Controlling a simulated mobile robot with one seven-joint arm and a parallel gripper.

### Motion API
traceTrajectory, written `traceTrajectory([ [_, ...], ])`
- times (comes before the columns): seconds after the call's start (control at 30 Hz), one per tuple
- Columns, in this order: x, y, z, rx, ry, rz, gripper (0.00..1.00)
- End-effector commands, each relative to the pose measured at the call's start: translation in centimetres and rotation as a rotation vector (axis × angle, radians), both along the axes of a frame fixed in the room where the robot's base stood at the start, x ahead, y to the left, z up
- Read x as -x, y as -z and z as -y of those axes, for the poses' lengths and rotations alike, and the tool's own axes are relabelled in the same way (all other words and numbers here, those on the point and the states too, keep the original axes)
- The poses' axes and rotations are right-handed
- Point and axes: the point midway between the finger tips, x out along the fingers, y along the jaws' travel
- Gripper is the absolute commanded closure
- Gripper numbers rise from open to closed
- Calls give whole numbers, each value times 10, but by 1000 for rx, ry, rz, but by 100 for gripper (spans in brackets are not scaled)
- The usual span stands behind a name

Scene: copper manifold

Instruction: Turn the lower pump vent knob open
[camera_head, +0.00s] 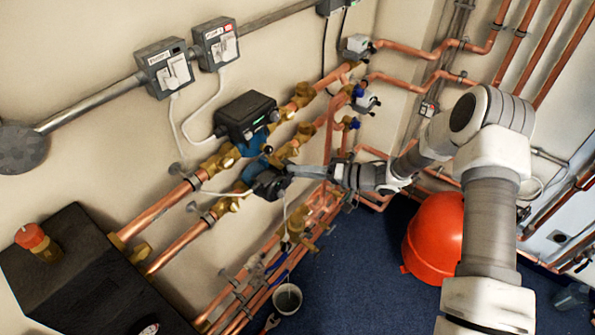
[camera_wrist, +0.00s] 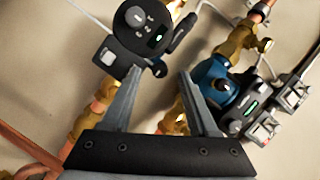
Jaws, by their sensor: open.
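The lower pump (camera_head: 270,184) is dark and sits on the lower copper pipe in the head view, right at my gripper (camera_head: 290,170). In the wrist view, the pump nearest my fingers, apparently the lower one, shows a black round head (camera_wrist: 135,22) with a green light. A small dark round knob (camera_wrist: 158,69) on its edge, likely the vent knob, appears between the tips of my gripper (camera_wrist: 159,73). My fingers are apart, one on each side of the knob. I cannot tell whether they touch it. In the head view, the knob is hidden or too small to tell.
The upper pump (camera_head: 246,118) has a black head and blue body, and also shows in the wrist view (camera_wrist: 222,85). Brass valves and copper pipes (camera_head: 165,205) run close by. A red dome (camera_head: 435,240) and small bucket (camera_head: 287,298) stand on blue floor.

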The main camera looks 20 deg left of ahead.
Motion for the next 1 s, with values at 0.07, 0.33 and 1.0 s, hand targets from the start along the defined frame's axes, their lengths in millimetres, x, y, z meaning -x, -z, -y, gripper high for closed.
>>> traceTrajectory([
  [0.07,0,-1,15,2,3,2,40],
  [0.33,3,-14,79,2,5,2,40],
  [1.0,9,-34,159,0,0,-1,40],
])
